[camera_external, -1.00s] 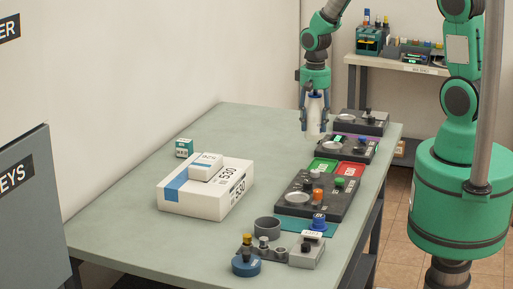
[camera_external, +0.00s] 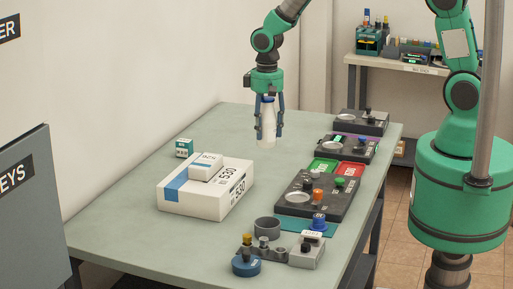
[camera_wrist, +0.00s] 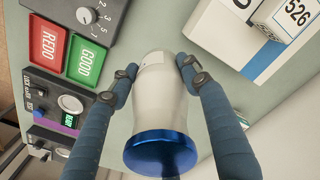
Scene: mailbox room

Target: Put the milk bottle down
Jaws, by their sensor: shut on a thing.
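The milk bottle is white with a blue cap. It shows in the external view (camera_external: 267,126) and in the wrist view (camera_wrist: 160,95). My gripper (camera_external: 267,122) points down and is shut on the bottle, with one finger on each side. In the wrist view my gripper's fingers (camera_wrist: 158,76) press against the bottle's sides. The bottle is upright over the back middle of the green-grey table (camera_external: 130,225). I cannot tell whether its base touches the table or hangs just above it.
A large white parcel (camera_external: 200,207) with a small box (camera_external: 206,167) on it lies to the left. A teal box (camera_external: 184,148) stands behind it. Dark control panels (camera_external: 308,198) and green (camera_external: 322,165) and red (camera_external: 351,169) trays line the right side. The table between is clear.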

